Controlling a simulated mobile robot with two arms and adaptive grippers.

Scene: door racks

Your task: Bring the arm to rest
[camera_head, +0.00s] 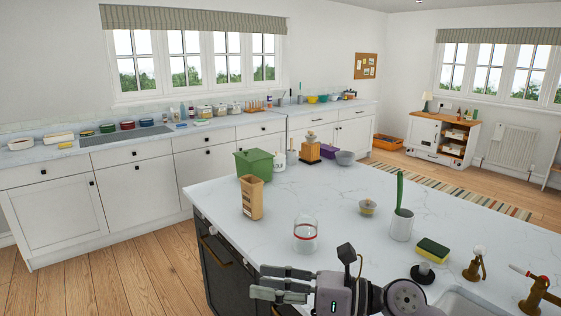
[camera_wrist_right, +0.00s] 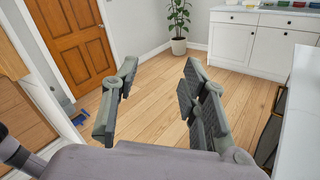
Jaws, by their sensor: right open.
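My right gripper (camera_head: 268,283) shows at the bottom of the head view, with its fingers pointing left past the near left edge of the marble island (camera_head: 335,195). In the right wrist view my right gripper (camera_wrist_right: 160,100) is open, with nothing between its fingers. Wooden floor shows through the gap. My left gripper is not in view.
A glass jar with a red band (camera_head: 305,235) stands on the island close behind my right gripper. An orange door (camera_wrist_right: 72,40) and a potted plant (camera_wrist_right: 178,25) lie beyond open floor.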

